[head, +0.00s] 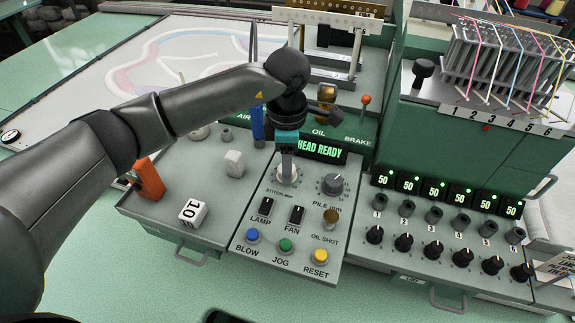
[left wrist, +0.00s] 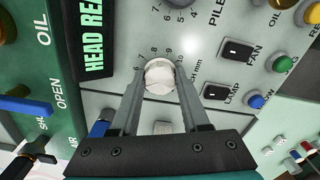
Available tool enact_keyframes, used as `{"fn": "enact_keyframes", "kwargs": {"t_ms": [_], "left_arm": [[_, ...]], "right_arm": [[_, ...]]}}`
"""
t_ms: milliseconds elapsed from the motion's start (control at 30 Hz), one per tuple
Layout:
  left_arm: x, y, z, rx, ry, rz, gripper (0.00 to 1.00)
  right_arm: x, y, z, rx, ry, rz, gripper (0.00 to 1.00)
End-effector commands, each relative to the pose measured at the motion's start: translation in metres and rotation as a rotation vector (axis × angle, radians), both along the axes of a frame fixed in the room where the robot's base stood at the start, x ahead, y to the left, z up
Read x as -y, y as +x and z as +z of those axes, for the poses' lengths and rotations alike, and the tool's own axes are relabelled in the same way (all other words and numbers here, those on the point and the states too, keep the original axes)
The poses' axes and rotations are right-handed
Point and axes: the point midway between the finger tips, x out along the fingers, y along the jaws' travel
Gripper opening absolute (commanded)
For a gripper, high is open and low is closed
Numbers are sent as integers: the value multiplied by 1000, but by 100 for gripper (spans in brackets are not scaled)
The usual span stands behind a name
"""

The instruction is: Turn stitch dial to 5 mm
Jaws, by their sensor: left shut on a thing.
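The stitch dial (head: 288,176) is a pale round knob on the grey control panel, beside the "STITCH mm" label and left of the dark pile dial (head: 333,184). My left gripper (head: 287,163) reaches down onto it from above and partly hides it in the head view. In the left wrist view, the two fingers of the left gripper (left wrist: 160,82) are shut on opposite sides of the stitch dial (left wrist: 160,75). Scale numbers curve around the knob's far side, but I cannot tell which one it is set to. My right gripper is not in view.
Lamp (head: 266,206) and fan (head: 296,215) switches and blue (head: 252,235), green (head: 285,244) and yellow (head: 320,256) buttons lie in front of the dial. A lit "HEAD READY" display (head: 321,149) stands behind.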

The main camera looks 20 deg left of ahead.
Motion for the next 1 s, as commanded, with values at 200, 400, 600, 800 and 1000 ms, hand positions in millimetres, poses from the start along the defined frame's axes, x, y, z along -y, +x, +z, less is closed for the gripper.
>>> {"fn": "enact_keyframes", "kwargs": {"t_ms": [200,400,600,800,1000], "left_arm": [[-1,0,1,1,1,28,0],[-1,0,1,2,1,29,0],[-1,1,1,2,1,28,55],[0,0,0,1,1,27,76],[0,0,0,1,0,27,76]], "right_arm": [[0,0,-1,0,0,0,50],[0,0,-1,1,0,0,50],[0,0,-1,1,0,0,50],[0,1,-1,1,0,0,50],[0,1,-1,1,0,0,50]]}}
